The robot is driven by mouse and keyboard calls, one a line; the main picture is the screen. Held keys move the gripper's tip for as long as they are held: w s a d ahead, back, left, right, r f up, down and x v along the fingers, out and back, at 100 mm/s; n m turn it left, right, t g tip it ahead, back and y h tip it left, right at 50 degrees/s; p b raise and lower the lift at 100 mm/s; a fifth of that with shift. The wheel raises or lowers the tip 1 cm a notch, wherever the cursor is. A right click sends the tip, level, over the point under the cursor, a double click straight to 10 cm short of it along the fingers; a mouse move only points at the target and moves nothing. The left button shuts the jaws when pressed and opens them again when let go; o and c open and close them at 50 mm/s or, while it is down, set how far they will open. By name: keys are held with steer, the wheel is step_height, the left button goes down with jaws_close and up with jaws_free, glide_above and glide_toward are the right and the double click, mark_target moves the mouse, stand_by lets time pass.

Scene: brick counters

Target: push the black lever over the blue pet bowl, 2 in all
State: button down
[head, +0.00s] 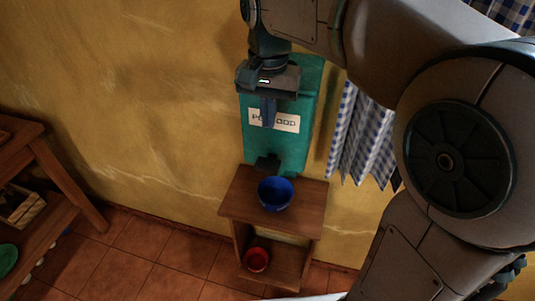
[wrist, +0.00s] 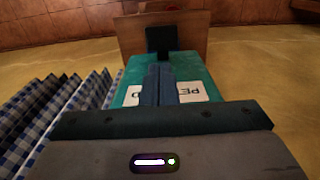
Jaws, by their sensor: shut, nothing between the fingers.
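A teal dispenser (head: 306,110) with a white lettered label hangs on the yellow wall; it also shows in the wrist view (wrist: 196,70). The black lever (head: 267,163) sticks out at its lower end, above the blue pet bowl (head: 275,195) on a small wooden stand. In the wrist view the lever (wrist: 161,39) lies beyond my fingertips, and the blue bowl cannot be made out. My gripper (head: 268,122) is shut and empty in front of the label, above and apart from the lever. Its fingers (wrist: 158,72) are together and cover part of the label.
The wooden stand (head: 235,197) has a lower shelf with a red bowl (head: 257,260). A blue checked curtain (head: 360,135) hangs close to the dispenser's right. A wooden shelf unit (head: 65,190) stands at the far left. Wall and floor between are clear.

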mark_target(269, 165)
step_height(269, 165, down, 12)
steer(key=shift+r+p, duration=0.15)
steer(key=shift+p, duration=0.35)
step_height(269, 165, down, 4)
steer(key=b, duration=0.2)
steer(key=shift+r+b, duration=0.1)
steer(key=shift+b, duration=0.3)
steer(key=shift+s, duration=0.1)
steer(key=shift+r, duration=0.1)
steer(key=shift+r+p, duration=0.35)
steer(key=shift+p, duration=0.15)
step_height(269, 165, up, 14)
steer(key=p, duration=0.1)
steer(key=shift+f+p, duration=0.2)
steer(key=shift+p, duration=0.1)
